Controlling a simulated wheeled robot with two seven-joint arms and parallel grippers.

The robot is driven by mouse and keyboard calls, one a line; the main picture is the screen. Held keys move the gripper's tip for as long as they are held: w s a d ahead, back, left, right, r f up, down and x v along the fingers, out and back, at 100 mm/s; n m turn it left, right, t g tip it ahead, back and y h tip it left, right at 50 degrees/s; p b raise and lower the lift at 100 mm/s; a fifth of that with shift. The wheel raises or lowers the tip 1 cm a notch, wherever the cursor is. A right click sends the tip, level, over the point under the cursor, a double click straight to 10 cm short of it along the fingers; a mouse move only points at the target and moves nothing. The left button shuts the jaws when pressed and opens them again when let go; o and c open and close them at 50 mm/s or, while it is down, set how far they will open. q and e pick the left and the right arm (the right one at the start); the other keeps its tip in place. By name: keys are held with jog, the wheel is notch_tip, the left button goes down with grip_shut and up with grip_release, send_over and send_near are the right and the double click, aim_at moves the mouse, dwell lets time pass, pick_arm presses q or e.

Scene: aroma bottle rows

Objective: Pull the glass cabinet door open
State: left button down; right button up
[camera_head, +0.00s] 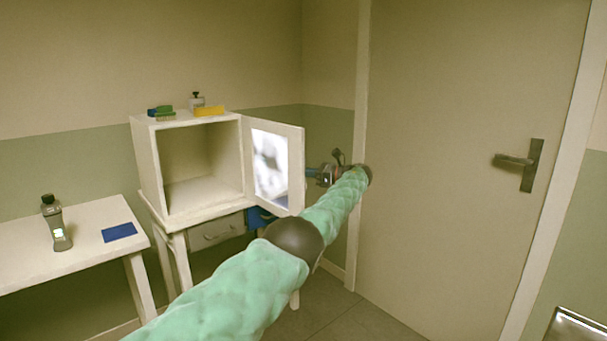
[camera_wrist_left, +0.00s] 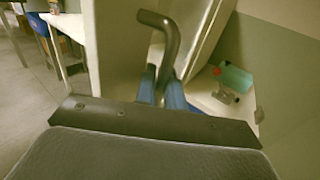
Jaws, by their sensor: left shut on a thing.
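The small white cabinet (camera_head: 151,165) stands on a table, with its front open. Its glass door (camera_head: 270,168), white-framed, is swung out on the cabinet's right side. My left gripper (camera_head: 311,173) is at the door's far right side, beyond its free edge. In the left wrist view, the blue fingers of my left gripper (camera_wrist_left: 163,88) are shut on a dark bent door handle (camera_wrist_left: 168,32). My right gripper is out of view.
Small coloured items (camera_head: 208,110) lie on the cabinet top. A side table (camera_head: 90,225) at left holds a dark device (camera_head: 55,222) and a blue pad (camera_head: 119,232). The closed room door (camera_head: 450,150) is close to my left arm on its right.

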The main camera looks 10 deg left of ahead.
pick_arm(q)
jog(key=c, duration=1.6)
grip_release()
jog(key=shift+d, duration=0.15)
jog(key=shift+r, duration=0.4)
jog(key=s+d+r, duration=0.1)
jog(key=d+r, duration=0.2)
jog(key=s+d+r, duration=0.1)
jog(key=d+r, duration=0.2)
jog(key=d, duration=0.1)
jog(key=s+d+r, duration=0.2)
jog(key=d+r, duration=0.2)
jog(key=shift+p, duration=0.4)
